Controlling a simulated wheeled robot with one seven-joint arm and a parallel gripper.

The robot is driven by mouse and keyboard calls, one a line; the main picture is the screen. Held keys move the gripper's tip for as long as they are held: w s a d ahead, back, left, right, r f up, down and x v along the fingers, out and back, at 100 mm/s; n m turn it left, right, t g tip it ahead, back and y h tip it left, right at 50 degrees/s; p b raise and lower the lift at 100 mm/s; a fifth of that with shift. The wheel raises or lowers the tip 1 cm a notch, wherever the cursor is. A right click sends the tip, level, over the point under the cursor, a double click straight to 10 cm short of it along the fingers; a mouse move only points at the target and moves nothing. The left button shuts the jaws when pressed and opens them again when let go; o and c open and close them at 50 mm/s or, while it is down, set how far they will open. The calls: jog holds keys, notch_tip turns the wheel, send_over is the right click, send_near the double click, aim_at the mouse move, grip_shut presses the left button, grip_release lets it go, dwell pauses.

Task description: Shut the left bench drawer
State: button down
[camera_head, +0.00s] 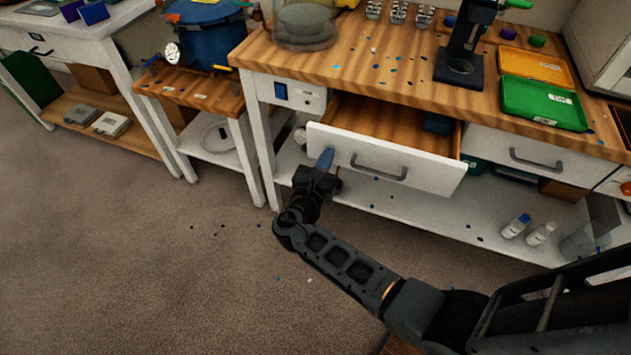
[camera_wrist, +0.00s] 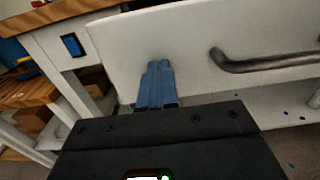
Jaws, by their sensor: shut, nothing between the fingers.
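The left bench drawer (camera_head: 391,160) is pulled out from under the wooden bench top. Its white front faces me and its wooden inside is visible from above. A dark item (camera_head: 438,124) sits inside at its right. The bar handle (camera_head: 379,168) is on the middle of the front and also shows in the wrist view (camera_wrist: 262,64). My gripper (camera_head: 325,160) is shut and empty. Its blue fingertips (camera_wrist: 157,84) point at the left part of the drawer front, left of the handle. I cannot tell whether they touch it.
A second drawer (camera_head: 515,152) to the right is shut. Green (camera_head: 543,103) and orange (camera_head: 536,66) trays and a dark stand (camera_head: 459,66) are on the bench top. Bottles (camera_head: 515,226) stand on the lower shelf. A blue pot (camera_head: 211,36) stands left. The floor in front is open.

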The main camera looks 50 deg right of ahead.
aim_at(346, 126)
jog(key=b+x, duration=0.5)
jog(key=x, duration=1.1)
jog(key=shift+d+f, duration=0.15)
jog(key=shift+d, duration=0.15)
jog(key=shift+w+d, duration=0.2)
jog(key=shift+d, duration=0.1)
jog(key=shift+d+r, duration=0.15)
jog(key=shift+r, duration=0.1)
jog(key=shift+d+r, duration=0.1)
